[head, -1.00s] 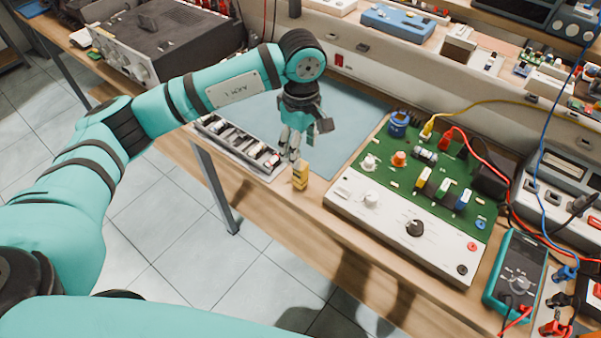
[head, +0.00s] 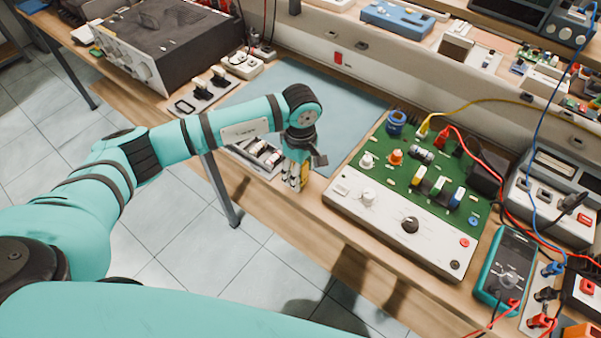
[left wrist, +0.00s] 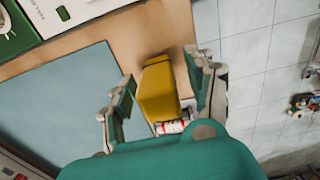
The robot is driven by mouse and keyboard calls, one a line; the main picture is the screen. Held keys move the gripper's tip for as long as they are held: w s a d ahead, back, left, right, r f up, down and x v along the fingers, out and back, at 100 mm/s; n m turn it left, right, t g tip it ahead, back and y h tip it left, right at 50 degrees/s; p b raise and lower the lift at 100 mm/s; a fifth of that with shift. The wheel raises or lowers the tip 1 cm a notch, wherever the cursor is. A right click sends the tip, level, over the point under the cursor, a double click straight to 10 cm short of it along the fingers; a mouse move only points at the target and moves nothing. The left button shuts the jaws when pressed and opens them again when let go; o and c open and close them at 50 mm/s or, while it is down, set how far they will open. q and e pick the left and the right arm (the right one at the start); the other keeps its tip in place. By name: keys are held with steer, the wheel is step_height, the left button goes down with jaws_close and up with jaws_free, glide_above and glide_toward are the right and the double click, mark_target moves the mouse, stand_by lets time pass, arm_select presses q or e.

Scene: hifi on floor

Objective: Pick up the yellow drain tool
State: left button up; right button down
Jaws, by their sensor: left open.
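The yellow drain tool (left wrist: 158,88) stands on the wooden bench near its front edge, between the two fingers of my left gripper (left wrist: 165,85) in the left wrist view. The fingers are open, with a gap visible on each side of the tool. In the head view, my left gripper (head: 296,180) points down over the tool (head: 304,174), which is mostly hidden behind the fingers. My right gripper is not in view.
A tray of small parts (head: 258,152) lies just left of the gripper. A white and green circuit trainer board (head: 395,215) stands close on the right. A blue mat (head: 345,115) lies behind. The bench's front edge is very near.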

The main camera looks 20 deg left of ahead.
arm_select(q)
steer(key=c, duration=1.1)
jaws_close()
steer(key=shift+r, duration=0.15)
